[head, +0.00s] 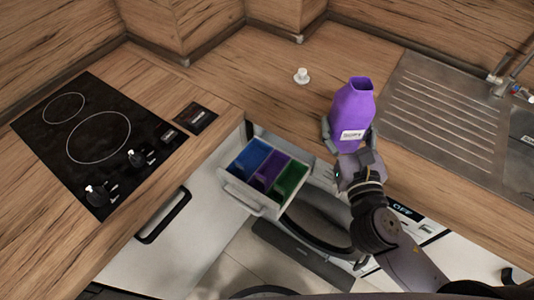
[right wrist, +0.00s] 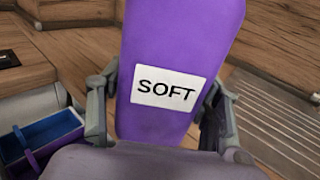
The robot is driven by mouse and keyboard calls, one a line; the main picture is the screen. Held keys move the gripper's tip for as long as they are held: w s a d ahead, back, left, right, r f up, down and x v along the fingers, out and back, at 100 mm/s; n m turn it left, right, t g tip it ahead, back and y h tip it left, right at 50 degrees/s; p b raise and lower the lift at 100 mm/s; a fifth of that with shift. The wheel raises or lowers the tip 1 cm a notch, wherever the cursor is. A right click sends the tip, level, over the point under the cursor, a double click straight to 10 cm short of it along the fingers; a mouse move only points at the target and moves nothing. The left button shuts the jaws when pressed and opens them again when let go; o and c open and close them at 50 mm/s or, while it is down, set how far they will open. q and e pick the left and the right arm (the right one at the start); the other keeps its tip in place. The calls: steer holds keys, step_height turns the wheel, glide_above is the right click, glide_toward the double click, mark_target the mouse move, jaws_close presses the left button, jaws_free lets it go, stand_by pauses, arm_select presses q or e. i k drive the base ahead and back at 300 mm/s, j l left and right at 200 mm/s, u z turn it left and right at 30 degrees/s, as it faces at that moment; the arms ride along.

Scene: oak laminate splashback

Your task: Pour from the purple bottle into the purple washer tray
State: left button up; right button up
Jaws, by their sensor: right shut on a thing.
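The purple bottle (head: 353,112) stands nearly upright at the counter's front edge in the head view, its top open and a white label on its front. In the right wrist view the bottle (right wrist: 180,60) fills the middle and its label reads SOFT. My right gripper (head: 347,137) is shut on the bottle, one finger on each side. The washer drawer (head: 236,191) is pulled out, left of the bottle and lower. Its purple tray (head: 268,172) lies between a blue tray (head: 249,159) and a green tray (head: 290,180). My left gripper is not in view.
A white cap (head: 301,75) stands on the counter behind the drawer. A black hob (head: 97,140) is at the left. A steel sink with a ribbed drainer (head: 440,110) is at the right. The wooden counter around the cap is clear.

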mark_target(263, 179)
steer(key=k+l+u, duration=0.1)
steer(key=u, duration=1.35)
steer(key=k+l+u, duration=0.15)
steer(key=k, duration=0.75)
steer(key=j, duration=0.1)
